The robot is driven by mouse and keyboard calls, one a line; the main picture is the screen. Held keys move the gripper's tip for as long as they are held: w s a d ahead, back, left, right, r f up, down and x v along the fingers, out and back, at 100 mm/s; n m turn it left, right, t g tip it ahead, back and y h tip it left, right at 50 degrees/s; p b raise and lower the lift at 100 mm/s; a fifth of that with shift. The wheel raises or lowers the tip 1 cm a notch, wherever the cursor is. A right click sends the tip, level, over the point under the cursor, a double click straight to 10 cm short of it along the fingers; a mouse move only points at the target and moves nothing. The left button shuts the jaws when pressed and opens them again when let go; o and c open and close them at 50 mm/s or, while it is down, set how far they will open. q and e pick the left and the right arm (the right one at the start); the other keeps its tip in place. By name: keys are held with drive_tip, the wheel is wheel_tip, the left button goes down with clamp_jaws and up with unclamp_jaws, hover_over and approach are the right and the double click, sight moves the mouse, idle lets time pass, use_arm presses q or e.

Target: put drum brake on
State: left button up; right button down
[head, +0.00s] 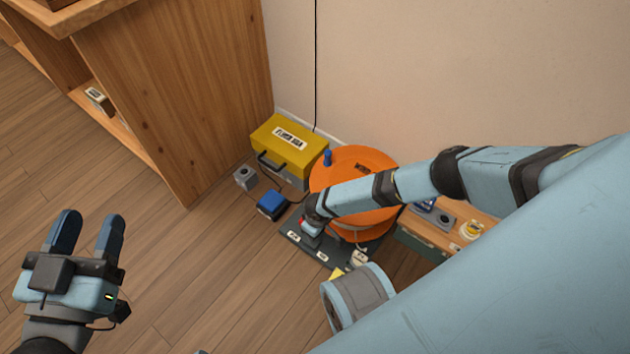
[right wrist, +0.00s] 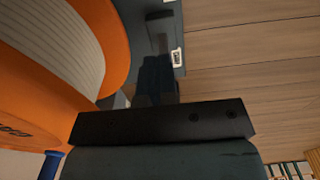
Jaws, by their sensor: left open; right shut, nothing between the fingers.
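My right gripper (head: 309,231) is low at the drum's front left side, over the plate. In the right wrist view its dark fingers (right wrist: 156,82) are shut and empty near the orange rim (right wrist: 112,40) and a labelled plate edge. A small red part shows by it; I cannot make out a brake lever. My left gripper (head: 86,232) is open, empty, over the floor.
A yellow toolbox (head: 290,140) stands against the wall behind the drum. A blue box (head: 272,205) and a small grey block (head: 244,178) are left of it. A wooden-topped chest (head: 475,220) with small items stands at right. The wooden floor at left is clear.

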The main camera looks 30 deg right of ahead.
use_arm(q)
drive_tip(key=s+n+p, duration=0.1)
drive_tip(key=s+d+n+p, duration=0.1)
drive_tip(key=p, duration=0.1)
drive_tip(key=s+n+g+y+p, duration=0.1)
drive_tip(key=n+p, duration=0.1)
drive_tip(key=shift+d, duration=0.3)
drive_tip(key=shift+w+r, duration=0.1)
drive_tip(key=shift+r, duration=0.05)
